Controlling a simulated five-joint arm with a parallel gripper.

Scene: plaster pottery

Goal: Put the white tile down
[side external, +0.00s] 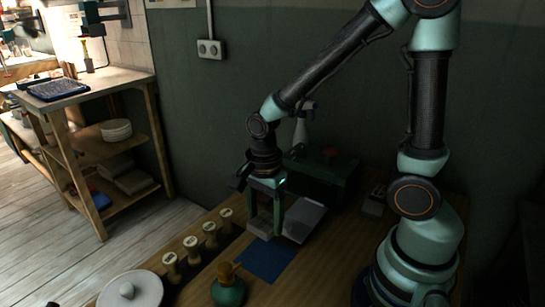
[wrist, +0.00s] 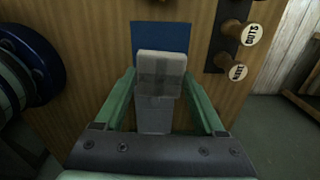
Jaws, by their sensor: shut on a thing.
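The white tile (wrist: 161,72) is between the two green fingers of my gripper (wrist: 160,78) in the wrist view, and the fingers are shut on it. In the side external view my gripper (side external: 265,220) points down, with the pale tile (side external: 261,226) low between its fingers. The blue mat (side external: 265,261) lies flat on the bench in front of the tile. In the wrist view the mat (wrist: 152,34) shows beyond the tile, which overlaps its near part. I cannot tell whether the tile touches the bench.
A grey-white slab (side external: 304,219) stands right of my gripper, with a green box (side external: 325,172) behind. Several wooden stamps (side external: 191,247) line the left side. A green bottle (side external: 229,289) and round white piece (side external: 130,290) are in front.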

